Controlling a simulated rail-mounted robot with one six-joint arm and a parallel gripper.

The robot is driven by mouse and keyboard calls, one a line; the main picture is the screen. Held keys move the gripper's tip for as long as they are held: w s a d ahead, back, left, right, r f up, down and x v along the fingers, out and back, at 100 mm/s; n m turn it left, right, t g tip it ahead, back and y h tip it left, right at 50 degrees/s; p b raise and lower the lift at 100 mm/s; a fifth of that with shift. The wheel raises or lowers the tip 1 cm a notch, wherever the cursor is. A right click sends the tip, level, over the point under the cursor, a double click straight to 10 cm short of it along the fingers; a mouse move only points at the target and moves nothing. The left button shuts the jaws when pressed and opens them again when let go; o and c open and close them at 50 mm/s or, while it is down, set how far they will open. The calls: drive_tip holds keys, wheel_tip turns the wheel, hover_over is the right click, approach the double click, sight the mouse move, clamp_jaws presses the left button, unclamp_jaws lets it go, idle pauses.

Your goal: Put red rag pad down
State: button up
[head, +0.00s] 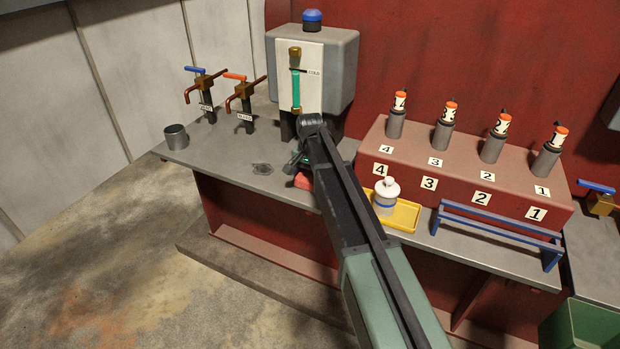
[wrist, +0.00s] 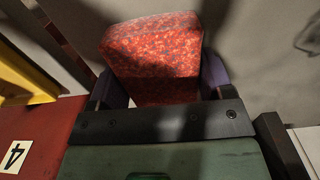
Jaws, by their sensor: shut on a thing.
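The red rag pad (wrist: 155,55) is a speckled red block, held between the two fingers of my gripper (wrist: 158,88) in the wrist view. In the head view a small part of the red rag pad (head: 303,181) shows beside my arm, low over the grey bench top (head: 235,165). My gripper (head: 298,166) is mostly hidden behind my arm there. I cannot tell whether the pad touches the bench.
A dark stain (head: 262,169) marks the bench left of the pad. A grey cup (head: 176,136) and two taps stand further left. A gauge box (head: 335,70) stands behind. A yellow tray (head: 405,216) with a white bottle (head: 386,192) and a numbered red block (head: 470,165) are right.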

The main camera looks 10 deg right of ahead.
sight(310, 173)
drive_tip(key=o, duration=0.9)
drive_tip(key=shift+f, duration=0.1)
wheel_tip(310, 173, up, 13)
drive_tip(key=p, duration=1.3)
drive_tip(key=s+n, duration=0.2)
drive_tip(key=s, duration=0.8)
drive_tip(key=s+n, duration=0.3)
drive_tip(key=s, duration=0.7)
drive_tip(key=s+n, duration=0.2)
drive_tip(key=s, duration=0.8)
drive_tip(key=shift+f+n+b, duration=0.3)
drive_tip(key=shift+f+b, duration=0.05)
